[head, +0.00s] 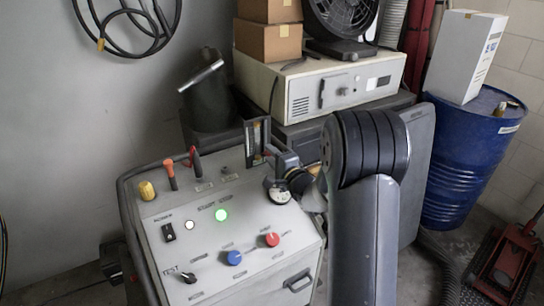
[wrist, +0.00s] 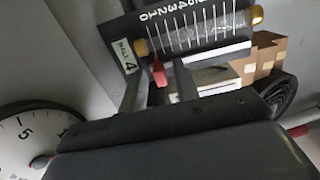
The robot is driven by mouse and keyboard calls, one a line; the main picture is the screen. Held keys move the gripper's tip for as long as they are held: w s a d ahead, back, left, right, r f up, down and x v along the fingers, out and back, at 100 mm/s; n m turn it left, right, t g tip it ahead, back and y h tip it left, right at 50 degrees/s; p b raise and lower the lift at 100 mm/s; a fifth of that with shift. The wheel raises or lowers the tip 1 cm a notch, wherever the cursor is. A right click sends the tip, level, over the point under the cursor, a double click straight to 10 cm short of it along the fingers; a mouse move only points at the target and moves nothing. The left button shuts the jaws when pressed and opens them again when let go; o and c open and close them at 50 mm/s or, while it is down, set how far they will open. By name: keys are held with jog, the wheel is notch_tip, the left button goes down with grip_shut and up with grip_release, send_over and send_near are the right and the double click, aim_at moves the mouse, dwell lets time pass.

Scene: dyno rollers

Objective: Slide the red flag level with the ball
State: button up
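The red flag (wrist: 160,72) shows in the wrist view at the lower edge of a dark tube gauge (wrist: 200,55), near its left brass end. The gauge carries a row of white scale lines and numbers. I cannot make out the ball in its tube. My gripper (wrist: 158,88) is open, with one finger on each side of the flag and small gaps showing. In the head view the gauge (head: 256,140) stands upright at the back of the console, and my gripper (head: 270,154) is close in front of it. The flag is not clear there.
A round dial (wrist: 35,140) lies left of my gripper in the wrist view.

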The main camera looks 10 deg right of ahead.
grip_shut()
jog(key=shift+r, duration=0.1)
dwell(0.3)
notch_tip(320, 180, up, 4)
jog(key=p, duration=0.2)
jog(key=shift+p, duration=0.35)
jog(key=shift+o, duration=0.5)
grip_release()
jog(key=b+v, duration=0.1)
jog(key=v, duration=0.9)
jog(key=shift+s+d+b, duration=0.15)
jog(key=shift+s+b, duration=0.15)
jog(key=shift+s, duration=0.1)
